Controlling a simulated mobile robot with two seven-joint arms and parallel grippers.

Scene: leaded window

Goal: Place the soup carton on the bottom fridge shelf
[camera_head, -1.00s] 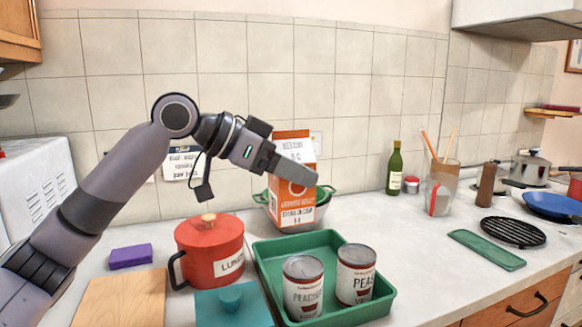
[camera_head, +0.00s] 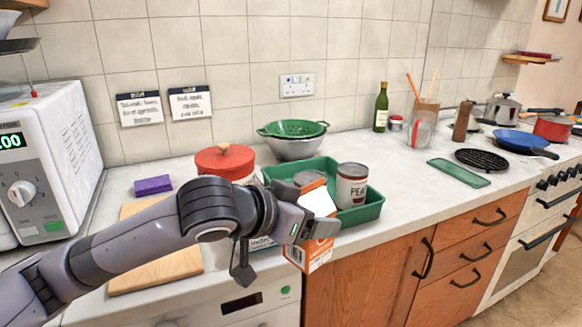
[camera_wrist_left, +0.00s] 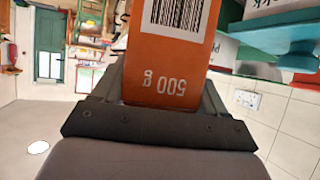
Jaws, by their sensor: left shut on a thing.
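My left gripper (camera_head: 306,228) is shut on the orange and white soup carton (camera_head: 319,252). It holds the carton in front of the counter edge, just before the green tray, and the carton looks tilted. In the left wrist view the carton (camera_wrist_left: 170,50) fills the space between the fingers, showing a barcode and "500 g" upside down. My arm and hand hide part of the carton in the head view. No fridge shelf can be made out in either view. My right gripper does not show.
A green tray (camera_head: 372,207) with two cans stands on the counter behind the carton. Wooden cupboard doors (camera_head: 365,275) lie below the counter.

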